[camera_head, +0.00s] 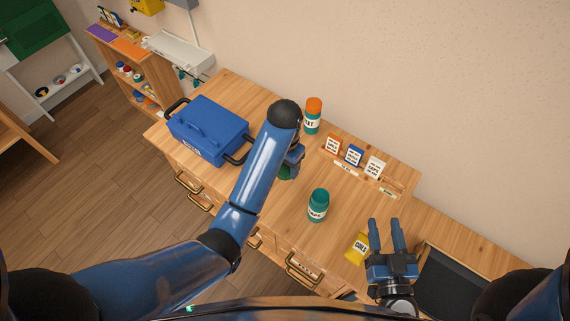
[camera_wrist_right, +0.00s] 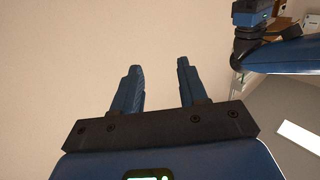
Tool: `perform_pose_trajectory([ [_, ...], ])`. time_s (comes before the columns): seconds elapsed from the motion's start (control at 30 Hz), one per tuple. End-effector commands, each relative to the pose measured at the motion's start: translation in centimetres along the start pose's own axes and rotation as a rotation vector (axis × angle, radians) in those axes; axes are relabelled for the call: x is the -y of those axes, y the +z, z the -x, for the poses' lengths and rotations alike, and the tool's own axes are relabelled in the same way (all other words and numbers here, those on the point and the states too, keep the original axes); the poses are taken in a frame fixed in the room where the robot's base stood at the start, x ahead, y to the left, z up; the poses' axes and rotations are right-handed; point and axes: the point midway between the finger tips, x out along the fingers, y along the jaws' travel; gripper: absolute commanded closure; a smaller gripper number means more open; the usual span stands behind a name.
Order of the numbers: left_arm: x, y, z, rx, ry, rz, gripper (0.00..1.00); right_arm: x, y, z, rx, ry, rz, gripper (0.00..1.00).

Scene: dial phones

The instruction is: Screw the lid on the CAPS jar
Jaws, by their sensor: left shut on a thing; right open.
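A teal-green jar (camera_head: 318,206) with a white label stands upright near the middle of the worktop; the label is too small to read surely, and I cannot tell whether its top is open. My left gripper (camera_head: 292,163) is behind and left of this jar, mostly hidden by my own wrist. It is shut on a dark green thing (camera_head: 285,173), only partly seen; I cannot tell whether it is a lid. My right gripper (camera_head: 385,224) is open and empty above the front right of the worktop. Its two spread fingers also show in the right wrist view (camera_wrist_right: 158,85).
A blue toolbox (camera_head: 207,130) stands at the left. A jar with an orange lid (camera_head: 312,116) stands at the back. Small cards (camera_head: 354,155) stand in a rack at the back right. A yellow labelled box (camera_head: 357,247) is beside my right gripper, left of a dark tray (camera_head: 455,285).

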Motion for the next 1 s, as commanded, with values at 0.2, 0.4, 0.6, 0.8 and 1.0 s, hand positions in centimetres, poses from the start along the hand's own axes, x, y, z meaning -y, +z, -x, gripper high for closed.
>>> perform_pose_trajectory([
  [0.2, 0.0, 0.0, 1.6, 0.0, 0.0, 0.0, 0.69, 0.0, -1.6, 0.0, 0.0, 0.0, 0.0, 0.57],
  [0.4, 0.0, 0.0, 2.0, 0.0, 0.0, 0.0, 0.69, 0.0, -2.0, 0.0, 0.0, 0.0, 0.0, 0.57],
  [0.6, 0.0, 0.0, 2.0, 0.0, 0.0, 0.0, 0.69, 0.0, -2.0, 0.0, 0.0, 0.0, 0.0, 0.57],
  [0.8, 0.0, 0.0, 2.0, 0.0, 0.0, 0.0, 0.69, 0.0, -2.0, 0.0, 0.0, 0.0, 0.0, 0.57],
  [1.0, 0.0, 0.0, 1.8, 0.0, 0.0, 0.0, 0.69, 0.1, -1.7, -0.1, 0.005, -0.007, 0.021, 0.31],
])
